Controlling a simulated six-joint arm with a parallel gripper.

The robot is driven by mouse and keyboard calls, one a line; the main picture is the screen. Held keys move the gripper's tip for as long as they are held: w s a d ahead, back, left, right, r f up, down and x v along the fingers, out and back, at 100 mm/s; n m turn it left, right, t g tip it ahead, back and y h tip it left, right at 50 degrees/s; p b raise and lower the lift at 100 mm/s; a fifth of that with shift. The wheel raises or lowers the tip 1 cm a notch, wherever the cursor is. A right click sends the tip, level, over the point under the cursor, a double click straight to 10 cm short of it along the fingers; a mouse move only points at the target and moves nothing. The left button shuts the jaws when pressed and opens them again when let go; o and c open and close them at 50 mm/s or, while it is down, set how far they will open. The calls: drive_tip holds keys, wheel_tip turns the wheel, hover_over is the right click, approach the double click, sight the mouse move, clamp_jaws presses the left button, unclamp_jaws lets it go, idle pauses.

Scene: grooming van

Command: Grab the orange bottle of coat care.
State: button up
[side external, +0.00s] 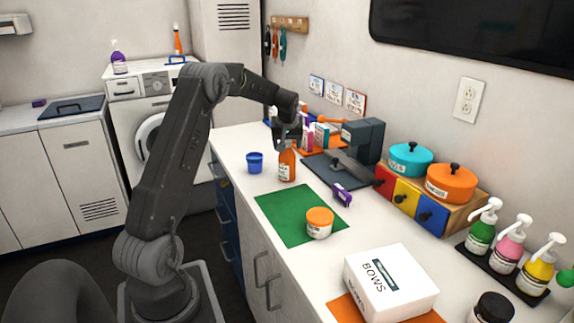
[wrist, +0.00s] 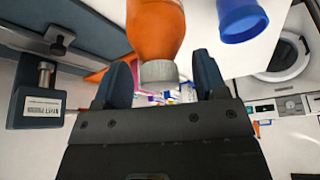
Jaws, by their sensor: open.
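The orange bottle (side external: 287,167) stands upright on the white counter, with a pale label on its front. In the wrist view the bottle (wrist: 156,28) appears upside down, its grey cap between my two fingers. My gripper (side external: 287,138) is right above the bottle and hides its top in the side external view. In the wrist view my gripper (wrist: 165,80) is open, one finger on each side of the cap. I cannot tell whether either finger touches it.
A blue cup (side external: 255,163) stands just left of the bottle. A dark grey stand (side external: 362,140), a purple clipper-like item (side external: 342,195) and a green mat (side external: 285,212) with an orange-lidded jar (side external: 319,223) are nearby. A white BOWS box (side external: 390,283) sits in front.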

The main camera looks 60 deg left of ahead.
drive_tip(key=shift+c, duration=0.4)
clamp_jaws()
